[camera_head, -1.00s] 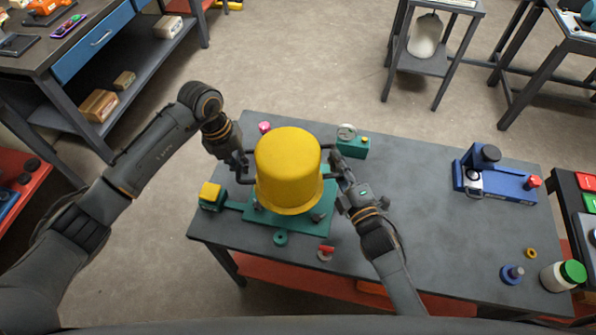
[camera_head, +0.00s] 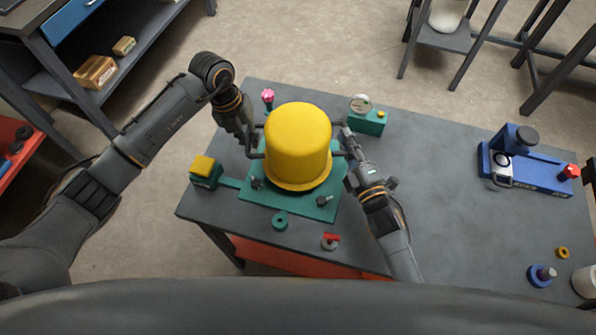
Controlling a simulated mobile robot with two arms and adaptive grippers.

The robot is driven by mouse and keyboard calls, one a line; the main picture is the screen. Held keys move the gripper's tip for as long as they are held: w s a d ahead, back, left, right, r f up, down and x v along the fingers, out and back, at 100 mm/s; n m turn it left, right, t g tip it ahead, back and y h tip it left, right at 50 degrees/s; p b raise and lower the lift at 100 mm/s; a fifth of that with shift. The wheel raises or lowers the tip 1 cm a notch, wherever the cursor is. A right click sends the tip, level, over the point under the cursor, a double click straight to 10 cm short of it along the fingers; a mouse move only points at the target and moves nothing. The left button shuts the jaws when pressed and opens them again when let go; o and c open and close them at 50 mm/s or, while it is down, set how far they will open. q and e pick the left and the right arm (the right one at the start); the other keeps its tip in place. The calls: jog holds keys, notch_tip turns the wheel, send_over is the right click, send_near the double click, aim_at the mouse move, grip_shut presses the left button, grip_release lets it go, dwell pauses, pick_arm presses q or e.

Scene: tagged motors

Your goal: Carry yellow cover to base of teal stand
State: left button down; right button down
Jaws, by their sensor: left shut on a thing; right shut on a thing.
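The yellow cover (camera_head: 298,143) is a domed cylinder with a flared lower rim, upright above the teal stand's base (camera_head: 262,206). I cannot tell whether its rim touches the base. My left gripper (camera_head: 254,146) is shut on a dark handle at the cover's left side. My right gripper (camera_head: 343,146) is shut on the handle at its right side. The cover hides the middle of the base and part of the fingers. Dark knobs show on the front of the base.
A teal box with a yellow top (camera_head: 205,171) joins the base at left. A teal block with a gauge (camera_head: 368,120) and a pink knob (camera_head: 268,97) stand behind. A teal ring (camera_head: 280,221) and a red-handled part (camera_head: 330,241) lie in front. A blue fixture (camera_head: 524,166) stands right.

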pick_arm(q)
jog(key=shift+a, duration=0.15)
pick_arm(e)
jog(key=shift+d, duration=0.15)
